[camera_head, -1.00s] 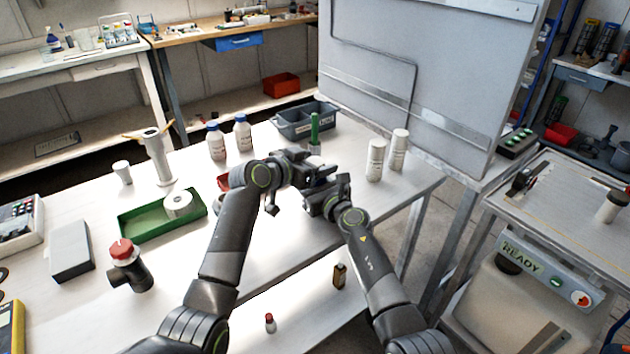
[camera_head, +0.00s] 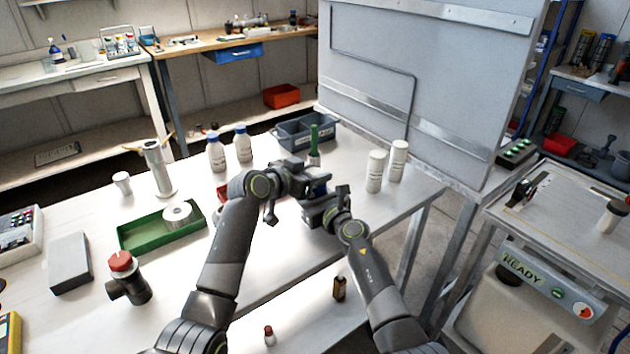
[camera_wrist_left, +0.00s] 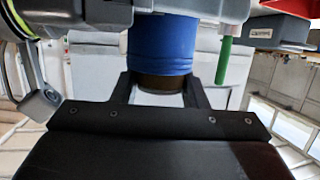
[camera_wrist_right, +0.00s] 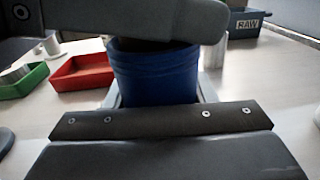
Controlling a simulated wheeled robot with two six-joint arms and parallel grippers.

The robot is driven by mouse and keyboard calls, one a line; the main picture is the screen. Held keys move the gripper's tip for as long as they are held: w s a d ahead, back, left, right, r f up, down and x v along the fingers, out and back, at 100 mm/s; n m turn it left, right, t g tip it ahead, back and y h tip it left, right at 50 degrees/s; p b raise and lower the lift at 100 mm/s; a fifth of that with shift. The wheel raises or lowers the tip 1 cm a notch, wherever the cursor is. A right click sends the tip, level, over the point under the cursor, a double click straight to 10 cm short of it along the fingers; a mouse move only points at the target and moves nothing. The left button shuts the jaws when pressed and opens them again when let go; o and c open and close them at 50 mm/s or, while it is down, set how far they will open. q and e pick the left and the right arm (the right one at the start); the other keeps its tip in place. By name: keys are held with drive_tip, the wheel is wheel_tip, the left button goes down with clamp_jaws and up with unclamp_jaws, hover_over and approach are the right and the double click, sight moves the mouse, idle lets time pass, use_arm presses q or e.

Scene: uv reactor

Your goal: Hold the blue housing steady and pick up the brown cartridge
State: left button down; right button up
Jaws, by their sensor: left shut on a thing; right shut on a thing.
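The blue housing (camera_head: 319,188) shows as a small patch between my grippers in the head view. It is a ribbed blue cylinder in the right wrist view (camera_wrist_right: 153,75), between the fingers of my right gripper (camera_wrist_right: 158,98), which is shut on it. The brown cartridge (camera_wrist_left: 160,83) shows as a dark brown band against the blue housing (camera_wrist_left: 162,45) in the left wrist view. My left gripper (camera_wrist_left: 157,92) is shut on the cartridge, above the housing. Whether part of the cartridge is still inside the housing is unclear.
Two white bottles (camera_head: 375,171) stand to the right. A grey-blue bin (camera_head: 293,137) and a green cylinder (camera_head: 314,138) are behind. Blue-capped bottles (camera_head: 216,152), a green tray (camera_head: 135,236) and a red-capped fitting (camera_head: 124,280) are to the left. A grey panel (camera_head: 440,60) rises behind the bench.

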use_arm(q)
wheel_tip(320, 180, up, 10)
drive_tip(key=shift+f, duration=0.1)
use_arm(e)
drive_tip(key=o, duration=1.1)
drive_tip(key=shift+o, duration=0.2)
drive_tip(key=shift+s, duration=0.1)
